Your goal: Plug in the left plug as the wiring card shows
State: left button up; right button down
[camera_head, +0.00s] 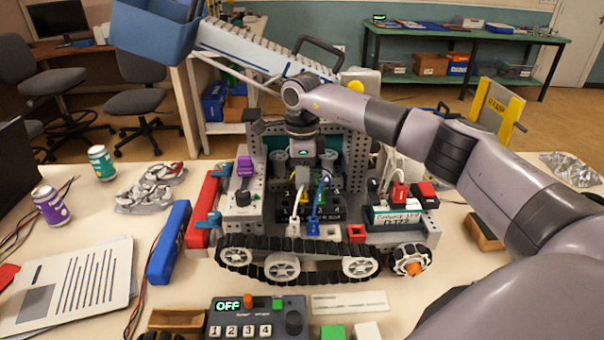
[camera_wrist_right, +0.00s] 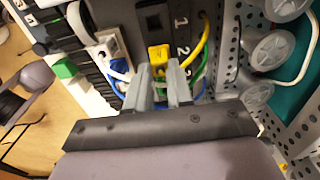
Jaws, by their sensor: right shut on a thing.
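My right gripper (camera_wrist_right: 162,82) reaches down over the tracked rover (camera_head: 235,242), and its fingers are shut on a yellow plug (camera_wrist_right: 158,54). The black socket block (camera_wrist_right: 153,18) with numbers 1, 2 and 3 lies just beyond the plug; I cannot tell whether they touch. A blue plug (camera_head: 319,192) and a white plug (camera_head: 294,222) with cables show on the rover in the head view. No card with readable wiring is in view; a pale card (camera_head: 350,303) lies in front.
A control box (camera_head: 257,317) reading OFF stands in front of the rover. A blue bar (camera_head: 168,243) and printed sheets (camera_head: 72,283) lie left. Two cans (camera_head: 101,162) stand at the far left. A labelled battery (camera_head: 394,214) sits at the rover's right.

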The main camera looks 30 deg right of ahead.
jog(key=shift+f, duration=0.45)
dwell(0.6)
jog(key=shift+f, duration=0.1)
dwell(0.6)
jog(key=c, duration=0.9)
grip_release()
jog(key=shift+r+p, duration=1.25)
jog(key=shift+r, duration=1.85)
